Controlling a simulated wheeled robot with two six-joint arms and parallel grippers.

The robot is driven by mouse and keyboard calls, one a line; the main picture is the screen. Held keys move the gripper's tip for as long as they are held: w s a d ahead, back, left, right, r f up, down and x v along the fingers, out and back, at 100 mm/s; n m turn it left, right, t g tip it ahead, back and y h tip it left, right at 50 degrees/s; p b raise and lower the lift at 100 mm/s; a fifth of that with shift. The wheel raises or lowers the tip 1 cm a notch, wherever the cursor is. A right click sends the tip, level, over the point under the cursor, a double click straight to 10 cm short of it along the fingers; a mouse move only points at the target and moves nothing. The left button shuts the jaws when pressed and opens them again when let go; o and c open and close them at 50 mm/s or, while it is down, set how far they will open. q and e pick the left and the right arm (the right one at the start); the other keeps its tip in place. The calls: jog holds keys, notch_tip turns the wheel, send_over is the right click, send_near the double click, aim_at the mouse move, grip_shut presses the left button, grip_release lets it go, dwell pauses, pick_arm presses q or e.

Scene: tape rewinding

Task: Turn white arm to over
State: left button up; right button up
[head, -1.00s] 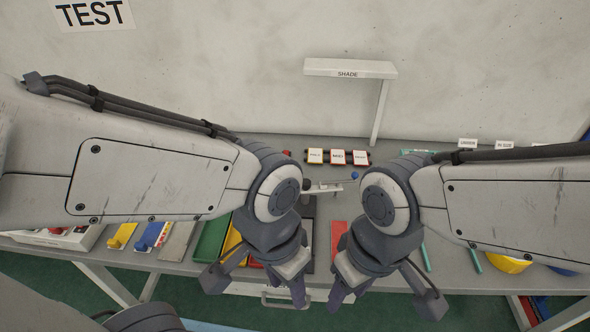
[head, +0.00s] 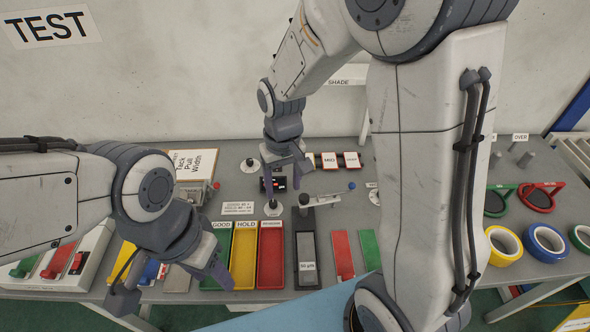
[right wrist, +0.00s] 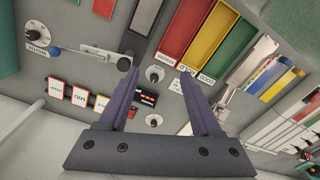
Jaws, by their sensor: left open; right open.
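The white arm (head: 325,200) lies near the middle of the table, running from a post by the dark block to a blue ball (head: 352,186) at its right end. In the right wrist view the white arm (right wrist: 95,53) and blue ball (right wrist: 54,51) are at upper left, beside the gripper's left finger. My right gripper (head: 288,178) is open and empty, left of the white arm and above a small dark device. It also shows in the right wrist view (right wrist: 157,78).
A small OVER sign (head: 520,137) stands at the back right. A knob on a round plate (right wrist: 28,33) is beyond the blue ball. Several tapes (head: 503,246) lie at right. Red-and-white cards (head: 329,160) stand behind the arm. My right arm hides part of the table.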

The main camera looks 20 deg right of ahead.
aim_at(304, 197)
jog(key=w+d+f+m+p, duration=0.2)
jog(key=w+d, duration=0.3)
jog(key=d, duration=0.2)
notch_tip(304, 197, down, 11)
jog(key=shift+r+p, duration=0.15)
jog(key=shift+p, duration=0.8)
pick_arm(q)
notch_tip(304, 197, up, 5)
jog(key=shift+d+r, duration=0.1)
pick_arm(e)
grip_shut()
